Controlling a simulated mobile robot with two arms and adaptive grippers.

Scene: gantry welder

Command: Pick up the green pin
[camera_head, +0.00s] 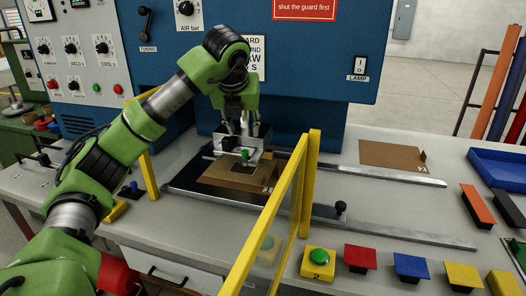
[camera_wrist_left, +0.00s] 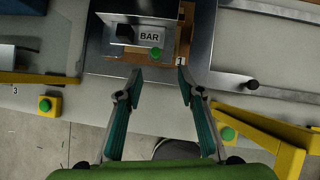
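The green pin (camera_head: 245,155) stands at the front of a metal block in the welder's bay. My left gripper (camera_head: 241,133) hangs over the block, pointing down. In the left wrist view its two fingers (camera_wrist_left: 159,76) are apart with nothing between them. The pin lies just beyond the fingertips there, roughly midway between them. The pin's lower part is hard to make out. My right gripper is in neither view.
A brown plate (camera_head: 240,174) lies under the block on a dark tray. A yellow-framed clear guard (camera_head: 270,235) stands at the front right, near the arm. A yellow box with green button (camera_head: 319,261) and coloured blocks sit further right. The blue machine panel (camera_head: 310,60) rises behind.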

